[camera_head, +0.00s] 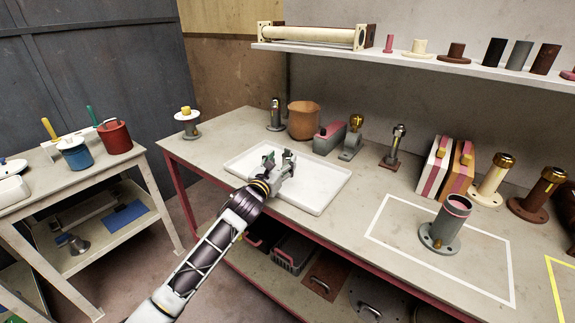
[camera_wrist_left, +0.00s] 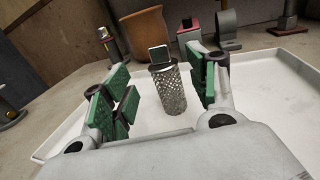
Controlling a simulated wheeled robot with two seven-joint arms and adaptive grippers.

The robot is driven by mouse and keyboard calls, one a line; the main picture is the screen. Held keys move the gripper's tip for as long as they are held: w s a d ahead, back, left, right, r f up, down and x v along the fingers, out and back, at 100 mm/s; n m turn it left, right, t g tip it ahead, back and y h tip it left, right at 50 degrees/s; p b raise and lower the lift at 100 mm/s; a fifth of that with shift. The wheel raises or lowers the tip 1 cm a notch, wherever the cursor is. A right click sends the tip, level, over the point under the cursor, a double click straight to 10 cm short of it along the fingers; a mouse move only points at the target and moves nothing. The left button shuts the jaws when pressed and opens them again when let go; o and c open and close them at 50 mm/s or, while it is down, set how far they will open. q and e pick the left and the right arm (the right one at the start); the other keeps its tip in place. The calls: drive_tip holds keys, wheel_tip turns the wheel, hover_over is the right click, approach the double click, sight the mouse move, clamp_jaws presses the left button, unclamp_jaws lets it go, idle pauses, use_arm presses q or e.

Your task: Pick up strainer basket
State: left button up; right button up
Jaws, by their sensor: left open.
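The strainer basket (camera_wrist_left: 169,88) is a grey perforated metal cylinder with a flat tab at its top. It stands upright on the white tray (camera_wrist_left: 262,72), seen in the left wrist view. In the head view it is hidden or too small to tell apart behind my gripper, over the tray (camera_head: 326,192). My left gripper (camera_head: 279,160) is open, with green-padded fingers. In the left wrist view the fingers (camera_wrist_left: 160,92) stand on both sides of the basket, with gaps visible, and the basket looks a little beyond them. My right gripper is not in view.
Behind the tray stand an orange-brown pot (camera_head: 304,120), a small metal fitting (camera_head: 275,115) and a pink-and-grey block (camera_head: 329,138). A grey flanged pipe (camera_head: 445,224) stands in a white outline at right. The tray's right part is clear.

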sight(285, 158)
use_arm(q)
drive_tip(key=shift+f+x, duration=0.2)
drive_tip(key=shift+x, duration=1)
drive_tip(key=shift+w+d+b, duration=0.4)
drive_tip(key=shift+w+d, duration=0.05)
drive_tip(key=shift+w, duration=0.15)
drive_tip(key=shift+w+d, duration=0.1)
drive_tip(key=shift+w, duration=0.2)
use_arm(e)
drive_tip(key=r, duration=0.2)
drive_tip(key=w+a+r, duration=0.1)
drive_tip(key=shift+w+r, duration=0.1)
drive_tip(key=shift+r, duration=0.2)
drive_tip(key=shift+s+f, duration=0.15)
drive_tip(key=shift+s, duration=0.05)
use_arm(q)
drive_tip(key=shift+c, duration=1.3)
drive_tip(key=c, duration=0.9)
drive_tip(key=shift+r, duration=0.25)
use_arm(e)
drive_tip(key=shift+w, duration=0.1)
